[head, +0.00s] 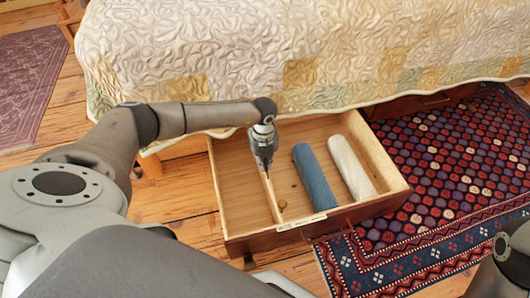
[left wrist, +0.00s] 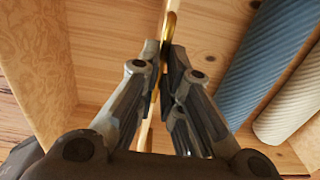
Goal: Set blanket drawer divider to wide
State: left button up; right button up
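The open wooden drawer (head: 232,207) holds a thin pale divider (head: 271,197) that runs from front to back, left of the blankets. The divider also shows in the left wrist view (left wrist: 166,14). A small brass knob (head: 282,204) is near its front end. My left gripper (head: 268,168) reaches down over the divider. In the left wrist view its fingertips (left wrist: 164,52) close in on both sides of the divider, with a strip of brass between them. A pale label (head: 301,222) is on the drawer front; its print is too small to read. My right gripper is out of view.
A blue rolled blanket (head: 314,177) and a white rolled blanket (head: 352,168) lie right of the divider. The space left of the divider is empty. The quilted bed (head: 300,45) overhangs the drawer's back. A patterned rug (head: 440,165) lies on the right.

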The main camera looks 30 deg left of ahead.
pick_arm(q)
jog(key=o, duration=0.4)
jog(key=shift+s+a, duration=0.25)
notch_tip(320, 180, up, 12)
jog(key=shift+d+f, duration=0.1)
jog(key=shift+d, duration=0.05)
dwell(0.5)
